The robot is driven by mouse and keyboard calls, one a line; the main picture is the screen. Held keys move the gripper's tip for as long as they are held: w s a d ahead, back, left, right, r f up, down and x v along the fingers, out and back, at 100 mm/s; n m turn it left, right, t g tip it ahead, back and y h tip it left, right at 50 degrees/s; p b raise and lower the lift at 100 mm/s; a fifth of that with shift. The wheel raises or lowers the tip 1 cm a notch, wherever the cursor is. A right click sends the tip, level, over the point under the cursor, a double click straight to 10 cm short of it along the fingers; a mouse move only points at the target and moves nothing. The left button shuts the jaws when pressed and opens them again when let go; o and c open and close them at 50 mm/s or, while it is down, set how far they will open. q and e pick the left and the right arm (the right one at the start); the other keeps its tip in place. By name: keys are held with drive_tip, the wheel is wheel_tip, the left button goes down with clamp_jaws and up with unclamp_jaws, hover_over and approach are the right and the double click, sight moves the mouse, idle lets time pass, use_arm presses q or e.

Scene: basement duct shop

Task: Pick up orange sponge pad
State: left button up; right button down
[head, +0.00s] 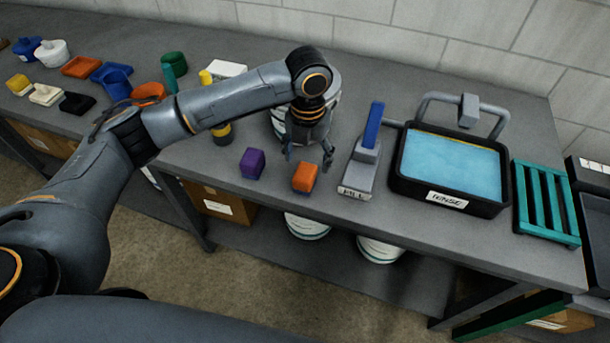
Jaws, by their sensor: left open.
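The orange sponge pad (304,177) is a small orange block on the grey bench top, near its front edge. My left gripper (308,156) points down just behind and above it, with its two fingers spread apart and nothing between them. Whether a finger touches the pad cannot be told from this angle. A purple block (252,163) sits to the left of the orange pad. My right gripper does not show in the head view.
Right of the pad are a labelled grey stand with a blue handle (373,125), a water-filled black basin (450,165) marked RINSE and a green rack (545,203). A yellow-and-black bottle (221,132) and several coloured containers stand left. White buckets (307,225) sit below.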

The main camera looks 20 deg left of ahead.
sight(305, 171)
use_arm(q)
wheel_tip(305, 171, down, 2)
drive_tip(key=shift+f, duration=0.25)
drive_tip(key=f, duration=0.1)
drive_tip(key=f+p, duration=0.1)
drive_tip(key=f, duration=0.1)
drive_tip(key=f+p, duration=0.1)
drive_tip(key=shift+s+a+f, duration=0.1)
drive_tip(key=shift+a+f, duration=0.05)
drive_tip(key=shift+a, duration=0.15)
drive_tip(key=shift+f, duration=0.45)
drive_tip(key=c, duration=1.3)
drive_tip(key=shift+o, duration=0.2)
drive_tip(key=shift+r, duration=0.1)
drive_tip(key=shift+r, duration=0.5)
drive_tip(key=s+d+r+b, duration=0.4)
drive_tip(key=s+d+r, duration=0.5)
drive_tip(key=r, duration=0.3)
drive_tip(key=shift+s+d, duration=0.35)
drive_tip(key=shift+d, duration=0.2)
